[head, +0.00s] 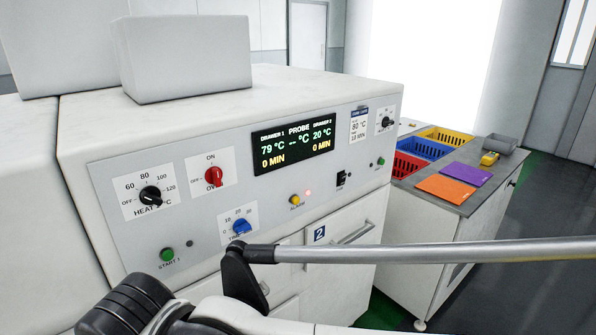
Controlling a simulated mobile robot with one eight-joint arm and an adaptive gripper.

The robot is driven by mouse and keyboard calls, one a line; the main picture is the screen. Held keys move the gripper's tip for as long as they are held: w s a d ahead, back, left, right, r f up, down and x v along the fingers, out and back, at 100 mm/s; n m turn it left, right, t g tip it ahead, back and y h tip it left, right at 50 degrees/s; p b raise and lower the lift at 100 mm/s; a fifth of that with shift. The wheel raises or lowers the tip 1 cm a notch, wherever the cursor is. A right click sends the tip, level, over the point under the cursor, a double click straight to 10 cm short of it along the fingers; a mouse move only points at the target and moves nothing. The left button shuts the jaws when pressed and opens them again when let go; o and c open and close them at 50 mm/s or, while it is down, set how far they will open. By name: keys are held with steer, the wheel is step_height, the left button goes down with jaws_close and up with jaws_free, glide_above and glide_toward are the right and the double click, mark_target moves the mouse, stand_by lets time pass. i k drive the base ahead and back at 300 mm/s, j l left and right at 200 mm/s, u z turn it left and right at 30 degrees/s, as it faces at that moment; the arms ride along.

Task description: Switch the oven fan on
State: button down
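The white oven (290,95) fills the left and middle, with a grey control panel on its front. A red knob (214,176) sits under "ON", with "OFF" at its left; its pointer looks turned up toward "ON". A small black switch (341,178) sits below the right end of the display; its label and position are too small to read. A black knob (387,122) is at the panel's upper right, its label unreadable. I cannot tell which control is marked for the fan. My gripper is not in view.
The panel also holds a black heat knob (151,196), blue timer knob (241,226), lit display (292,146) and yellow alarm button (294,200). A metal bar (430,252) crosses the foreground. A side bench (470,200) with coloured crates stands right.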

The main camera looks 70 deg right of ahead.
mark_target(343, 178)
steer(key=k+z, duration=0.1)
steer(key=z, duration=1.95)
